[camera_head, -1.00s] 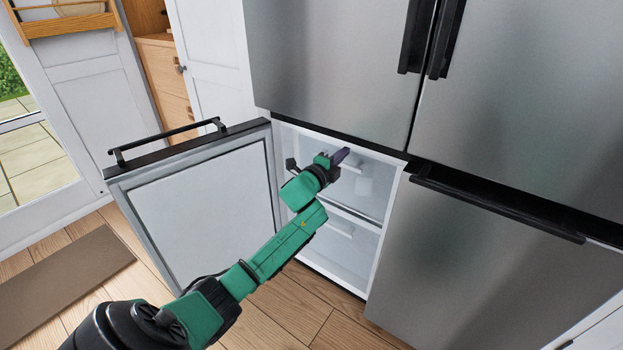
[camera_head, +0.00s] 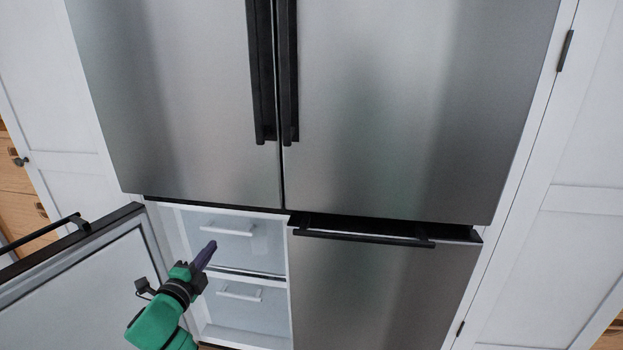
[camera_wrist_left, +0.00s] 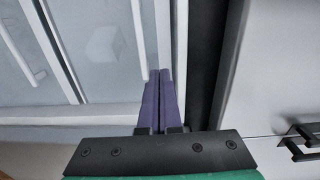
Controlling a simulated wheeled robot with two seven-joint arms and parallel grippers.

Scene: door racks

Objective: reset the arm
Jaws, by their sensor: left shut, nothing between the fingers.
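My left arm is green with a black wrist and purple fingers. In the head view my left gripper (camera_head: 207,252) is in front of the open lower-left compartment of the steel fridge. Its fingers are shut together with nothing between them, as the left wrist view shows (camera_wrist_left: 163,95). The fingertips point toward the compartment's interior; whether they touch anything is unclear. The open lower-left door (camera_head: 85,280) stands out to the left of the arm. My right gripper is not in view.
Two clear drawers with white handles, an upper one (camera_head: 228,231) and a lower one (camera_head: 240,294), sit inside the compartment. The lower-right door (camera_head: 385,290) is closed, as are both upper doors (camera_head: 180,100) (camera_head: 410,100). White cabinets (camera_head: 560,200) flank the fridge.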

